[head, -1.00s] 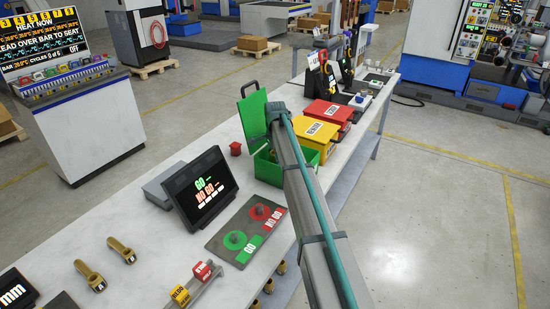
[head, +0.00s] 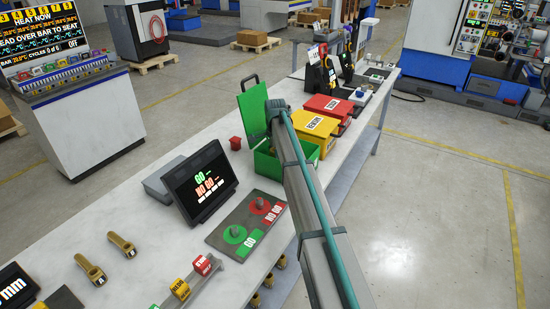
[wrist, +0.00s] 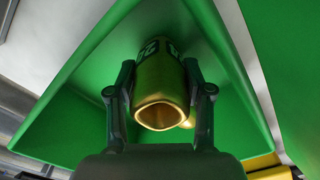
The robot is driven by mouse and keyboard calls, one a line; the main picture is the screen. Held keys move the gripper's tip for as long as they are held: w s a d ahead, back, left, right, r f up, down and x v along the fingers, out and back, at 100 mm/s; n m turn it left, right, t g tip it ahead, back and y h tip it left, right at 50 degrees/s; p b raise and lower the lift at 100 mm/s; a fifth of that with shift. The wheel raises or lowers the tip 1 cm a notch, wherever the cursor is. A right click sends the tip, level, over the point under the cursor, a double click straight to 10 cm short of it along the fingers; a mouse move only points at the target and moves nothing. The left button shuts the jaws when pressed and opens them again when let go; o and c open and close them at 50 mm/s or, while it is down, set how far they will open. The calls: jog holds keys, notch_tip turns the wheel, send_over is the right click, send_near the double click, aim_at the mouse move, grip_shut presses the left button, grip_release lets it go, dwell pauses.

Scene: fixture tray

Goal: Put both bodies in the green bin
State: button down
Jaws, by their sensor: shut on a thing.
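My gripper (wrist: 158,82) is shut on a brass body (wrist: 161,98), with one finger on each side of it. The body's open hollow end faces the wrist camera, and dark markings show on its far part. Green walls of the green bin (wrist: 85,98) surround it in the wrist view. In the head view the green bin (head: 263,166) stands on the bench with its lid (head: 252,110) up; my arm hides part of it and my gripper. Two more brass bodies, one (head: 91,270) and another (head: 121,245), lie on the bench at the left.
A yellow bin (head: 325,146) and a red bin (head: 340,108) stand behind the green one. A GO/NO GO plate (head: 218,238), a tilted screen (head: 185,205) and a small red cup (head: 235,143) are near it. The bench front (head: 150,250) is partly clear.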

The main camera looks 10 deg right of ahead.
jog(key=shift+f, duration=0.35)
jog(key=shift+c, duration=1.9)
grip_release()
jog(key=o, duration=0.3)
notch_tip(320, 180, up, 13)
jog(key=p, duration=0.6)
